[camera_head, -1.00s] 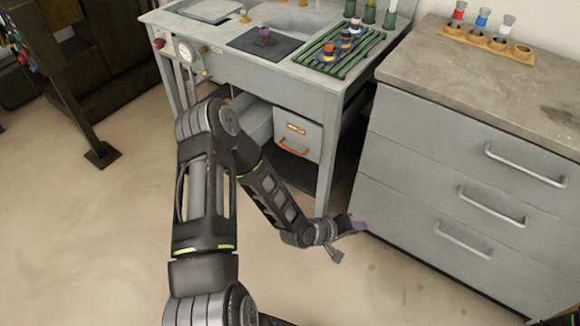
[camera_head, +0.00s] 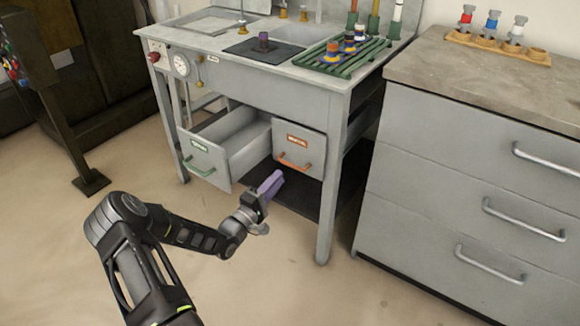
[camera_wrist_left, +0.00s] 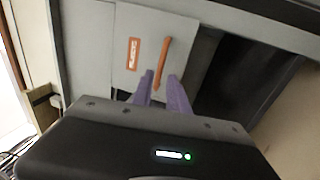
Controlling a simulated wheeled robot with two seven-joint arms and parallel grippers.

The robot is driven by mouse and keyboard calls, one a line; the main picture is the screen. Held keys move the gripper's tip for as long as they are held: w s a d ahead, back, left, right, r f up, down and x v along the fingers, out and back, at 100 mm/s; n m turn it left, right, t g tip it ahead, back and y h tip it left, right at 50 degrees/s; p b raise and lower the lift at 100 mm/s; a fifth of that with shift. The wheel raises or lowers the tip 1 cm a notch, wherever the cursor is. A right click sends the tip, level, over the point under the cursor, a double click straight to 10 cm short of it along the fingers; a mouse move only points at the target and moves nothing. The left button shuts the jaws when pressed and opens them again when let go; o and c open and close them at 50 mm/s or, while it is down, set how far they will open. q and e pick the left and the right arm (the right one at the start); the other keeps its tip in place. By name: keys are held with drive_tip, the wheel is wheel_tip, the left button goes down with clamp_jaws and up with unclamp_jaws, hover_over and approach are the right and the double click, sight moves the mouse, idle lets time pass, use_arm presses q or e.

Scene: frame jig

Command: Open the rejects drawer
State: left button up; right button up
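My left gripper (camera_head: 272,184) has purple fingers and is in front of and below this drawer in the head view. In the left wrist view the left gripper (camera_wrist_left: 162,80) is open, its two fingers apart with nothing between them. The handle appears just beyond the fingertips; contact is not clear. My right gripper is not in view.
A drawer with a green label and handle (camera_head: 204,158) stands pulled out, left of the orange one. A bench leg (camera_head: 327,205) is to the right. A grey cabinet (camera_head: 455,165) stands farther right. A dark lower shelf (camera_head: 318,205) lies below the drawers.

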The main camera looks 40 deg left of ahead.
sight(290, 165)
use_arm(q)
drive_tip(key=w, duration=0.2)
drive_tip(key=w+r+b, duration=0.1)
drive_tip(key=w, duration=0.2)
drive_tip(key=w+b, duration=0.1)
drive_tip(key=w, duration=0.1)
drive_tip(key=shift+w+r, duration=0.15)
drive_tip(key=shift+w, duration=0.1)
drive_tip(key=shift+c, duration=0.2)
clamp_jaws()
idle(1.0)
